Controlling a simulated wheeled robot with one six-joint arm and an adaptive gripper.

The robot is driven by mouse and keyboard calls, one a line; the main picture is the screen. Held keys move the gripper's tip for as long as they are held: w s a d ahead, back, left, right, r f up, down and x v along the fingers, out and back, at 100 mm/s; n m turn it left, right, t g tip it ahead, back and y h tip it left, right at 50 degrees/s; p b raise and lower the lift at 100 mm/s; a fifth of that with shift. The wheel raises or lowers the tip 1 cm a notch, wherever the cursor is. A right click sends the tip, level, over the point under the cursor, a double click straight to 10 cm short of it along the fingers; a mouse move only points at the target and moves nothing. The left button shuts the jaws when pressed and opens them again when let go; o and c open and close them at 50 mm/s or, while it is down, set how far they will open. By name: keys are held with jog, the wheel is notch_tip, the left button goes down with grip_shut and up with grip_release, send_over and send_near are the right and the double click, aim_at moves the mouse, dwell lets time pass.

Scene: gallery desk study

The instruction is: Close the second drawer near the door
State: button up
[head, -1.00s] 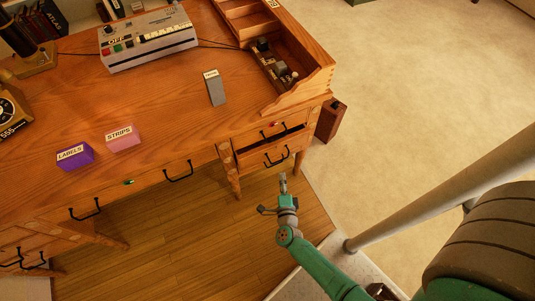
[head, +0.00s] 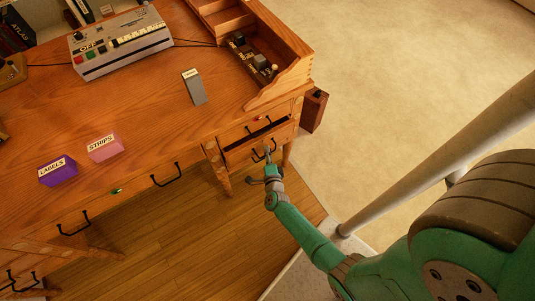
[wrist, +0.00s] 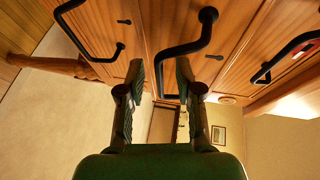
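The lower right desk drawer (head: 287,138) is partly pulled out, with a dark gap above its wooden front. Its black handle (head: 258,158) is partly covered by my gripper (head: 268,152) in the head view. In the wrist view a black bar handle (wrist: 185,50) crosses the drawer front close to the fingertips. My gripper (wrist: 160,72) is open there, its two fingers apart with nothing clearly held between them. I cannot tell whether a finger touches the handle. The drawer above (head: 282,111) looks shut.
The wooden desk top (head: 150,110) holds a purple labels box (head: 58,172), a pink strips box (head: 104,149), a grey block (head: 194,88) and a control device (head: 120,42). A desk leg (head: 216,166) stands left of the drawers. A brown box (head: 314,110) stands to their right.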

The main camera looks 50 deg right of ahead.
aim_at(262, 148)
jog(key=shift+d, duration=0.1)
grip_shut()
jog(key=shift+w, duration=0.1)
jog(key=shift+w+d, duration=0.3)
jog(key=shift+w, duration=0.75)
jog(key=shift+w+d, duration=0.25)
jog(key=shift+w, duration=0.75)
grip_release()
